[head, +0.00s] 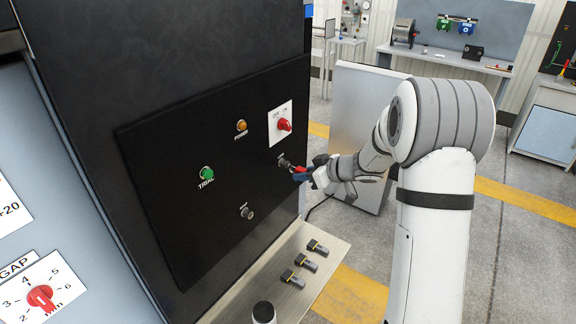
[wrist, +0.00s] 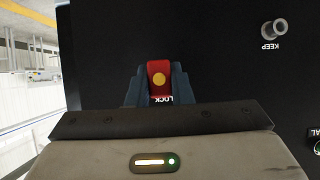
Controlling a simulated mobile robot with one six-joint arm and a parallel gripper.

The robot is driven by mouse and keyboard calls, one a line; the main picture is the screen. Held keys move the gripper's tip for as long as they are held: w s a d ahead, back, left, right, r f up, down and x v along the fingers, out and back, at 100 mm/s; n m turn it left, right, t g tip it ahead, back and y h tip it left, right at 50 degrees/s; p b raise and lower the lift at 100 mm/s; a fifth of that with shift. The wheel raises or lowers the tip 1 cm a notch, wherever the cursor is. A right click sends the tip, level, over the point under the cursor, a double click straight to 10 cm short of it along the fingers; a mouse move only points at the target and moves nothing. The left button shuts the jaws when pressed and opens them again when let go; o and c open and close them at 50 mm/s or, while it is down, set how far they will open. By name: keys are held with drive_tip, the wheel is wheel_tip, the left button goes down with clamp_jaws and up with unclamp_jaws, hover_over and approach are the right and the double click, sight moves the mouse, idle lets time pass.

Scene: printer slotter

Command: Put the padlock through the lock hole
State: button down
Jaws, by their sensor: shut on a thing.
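My gripper (head: 312,174) is at the black panel (head: 215,150), in front of the lock hole fitting (head: 283,163). It is shut on a small red padlock, whose red body (head: 299,177) shows at the fingertips. In the wrist view the red padlock (wrist: 159,72) with a yellow round spot sits between the dark fingers (wrist: 159,90), right beside the LOCK label. The padlock's shackle is hidden, and I cannot tell whether it passes through the hole.
The KEEP fitting (head: 247,212), green button (head: 207,173), orange button (head: 241,125) and red rotary switch (head: 284,125) stick out of the panel nearby. A grey cabinet door (head: 365,110) stands behind my arm.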

idle(0.5)
drive_tip(key=c, duration=1.2)
unclamp_jaws()
drive_tip(key=s+d+r+m+t+h+b, duration=0.45)
drive_tip(key=s+d+r+m+h, duration=0.25)
drive_tip(key=s+d+r+h, duration=0.45)
drive_tip(key=s+a+f+m+g+y+b, duration=0.1)
drive_tip(key=s+f+g, duration=0.3)
drive_tip(key=s, duration=0.8)
drive_tip(key=s+a+f+m+g+y+b, duration=0.1)
drive_tip(key=s+a+f+m+g+b, duration=0.1)
drive_tip(key=s+f, duration=0.5)
drive_tip(key=s+a+g+b, duration=0.1)
drive_tip(key=s+g, duration=0.1)
drive_tip(key=s, duration=0.3)
drive_tip(key=shift+s+a+f, duration=0.15)
drive_tip(key=shift+s, duration=0.1)
